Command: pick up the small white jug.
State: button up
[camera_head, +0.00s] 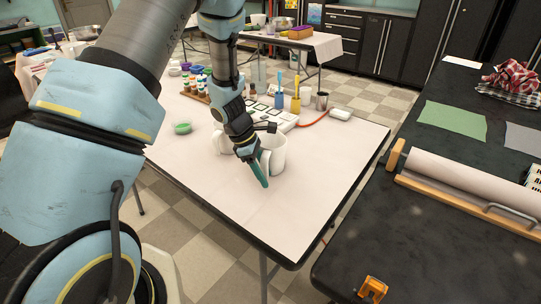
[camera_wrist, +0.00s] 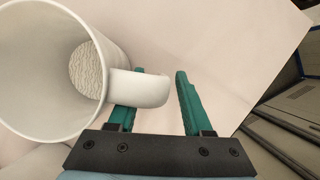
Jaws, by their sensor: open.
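A white jug (camera_head: 275,150) stands upright on the white-topped table, just right of my gripper (camera_head: 259,171). In the wrist view the jug (camera_wrist: 40,75) fills the upper left, and I look down into its ribbed inside. The handle's end reaches into the gap between the teal fingers of my gripper (camera_wrist: 158,108). The right finger is clear of it. My gripper is open. A second white vessel (camera_head: 222,143) is partly hidden behind my gripper.
Behind stand a white tray (camera_head: 283,120), yellow bottles (camera_head: 295,104), a metal cup (camera_head: 322,101) and a rack of small bottles (camera_head: 196,88). A green dish (camera_head: 182,128) lies left. The white table's front (camera_head: 290,225) is clear. A dark table (camera_head: 400,240) stands right.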

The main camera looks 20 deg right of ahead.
jog(key=shift+f, duration=0.15)
grip_shut()
dwell(1.4)
